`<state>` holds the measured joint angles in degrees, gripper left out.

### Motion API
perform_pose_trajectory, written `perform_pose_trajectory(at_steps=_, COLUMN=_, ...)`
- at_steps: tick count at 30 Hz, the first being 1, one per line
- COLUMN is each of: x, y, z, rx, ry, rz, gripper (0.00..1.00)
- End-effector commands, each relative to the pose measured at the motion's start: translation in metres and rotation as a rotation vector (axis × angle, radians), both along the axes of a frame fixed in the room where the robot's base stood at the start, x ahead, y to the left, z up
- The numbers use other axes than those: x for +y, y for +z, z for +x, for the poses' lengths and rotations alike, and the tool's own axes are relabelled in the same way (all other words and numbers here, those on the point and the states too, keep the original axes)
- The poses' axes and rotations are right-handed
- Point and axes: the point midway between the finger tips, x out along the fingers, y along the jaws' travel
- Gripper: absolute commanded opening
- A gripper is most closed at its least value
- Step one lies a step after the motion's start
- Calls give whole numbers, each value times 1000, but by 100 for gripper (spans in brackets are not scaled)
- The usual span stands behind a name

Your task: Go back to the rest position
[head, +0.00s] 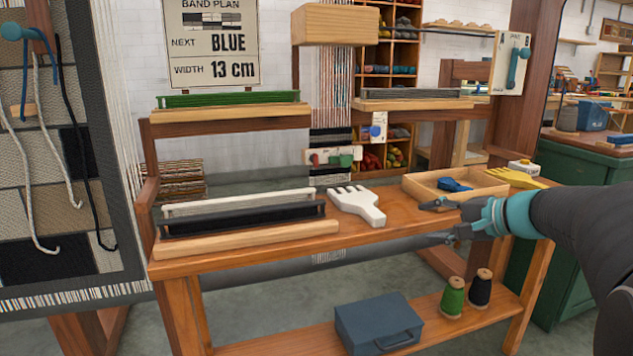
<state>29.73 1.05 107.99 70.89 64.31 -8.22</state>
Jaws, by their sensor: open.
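My gripper (437,221) reaches in from the right in the head view. Its fingers are apart and I see nothing between them. It is at the right part of the wooden bench (390,228), in front of a shallow wooden tray (423,186). A blue item (455,185) lies in the tray, just behind the gripper. Part of the tray's front is hidden by my gripper.
A white comb (357,205) lies mid-bench, left of the gripper. White and black skeins (240,216) lie in a wooden rack at left. A yellow comb (515,178) is at right. A blue box (378,325) and two spools stand on the lower shelf. A sign (211,45) reads "NEXT BLUE".

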Motion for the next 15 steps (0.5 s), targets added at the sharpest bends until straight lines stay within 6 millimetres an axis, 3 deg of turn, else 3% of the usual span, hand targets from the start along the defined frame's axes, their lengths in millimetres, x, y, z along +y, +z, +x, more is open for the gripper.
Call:
perform_pose_trajectory(at_steps=5, x=18, y=-44, z=-53, rx=151, ry=62, rz=-210, gripper=55)
perform_pose_trajectory(at_steps=9, x=32, y=-71, z=-108, rx=250, ry=141, rz=-432, gripper=55)
perform_pose_trajectory(at_steps=15, x=41, y=-85, z=-189, rx=306, ry=277, rz=-775, gripper=55)
